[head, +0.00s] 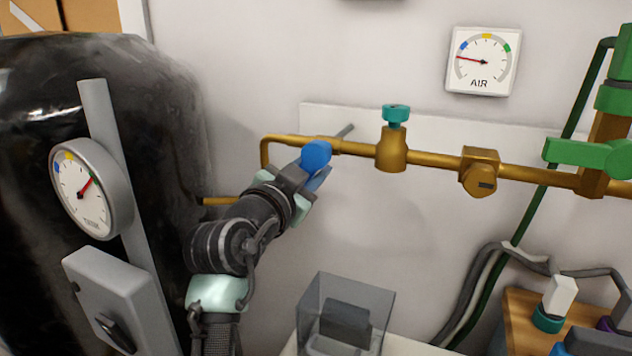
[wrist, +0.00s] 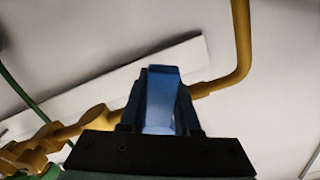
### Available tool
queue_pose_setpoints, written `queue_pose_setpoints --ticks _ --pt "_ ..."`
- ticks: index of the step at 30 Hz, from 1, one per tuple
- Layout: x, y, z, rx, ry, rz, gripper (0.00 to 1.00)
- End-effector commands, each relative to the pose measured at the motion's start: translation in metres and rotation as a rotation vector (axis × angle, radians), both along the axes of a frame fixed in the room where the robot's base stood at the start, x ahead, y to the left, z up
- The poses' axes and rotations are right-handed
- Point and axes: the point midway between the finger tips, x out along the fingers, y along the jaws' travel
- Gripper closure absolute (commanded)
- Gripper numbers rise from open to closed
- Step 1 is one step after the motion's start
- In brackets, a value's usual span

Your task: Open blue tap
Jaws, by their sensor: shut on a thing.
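The blue tap (head: 316,156) sits on the brass pipe (head: 354,148) near its left bend in the head view. My gripper (head: 306,176) reaches it from the lower left and is shut on its blue handle. In the wrist view the blue handle (wrist: 160,100) stands between the two dark fingers of my gripper (wrist: 160,112). The fingers hide part of the handle and the tap's body. The handle slants down to the right in the head view; I cannot tell how far it is turned.
Right along the pipe are a teal knob (head: 396,114), a brass fitting (head: 479,172) and a green lever (head: 588,154). The AIR gauge (head: 482,61) hangs above. A black tank (head: 150,130) with a gauge (head: 86,190) stands left. A clear box (head: 346,315) stands below.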

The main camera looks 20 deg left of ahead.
Motion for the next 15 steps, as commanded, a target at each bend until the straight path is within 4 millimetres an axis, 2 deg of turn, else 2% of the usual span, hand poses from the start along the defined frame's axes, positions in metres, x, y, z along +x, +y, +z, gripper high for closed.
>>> queue_pose_setpoints --ticks 15 --pt "0.0003 0.0017 -0.0015 0.047 0.005 -0.001 1.00"
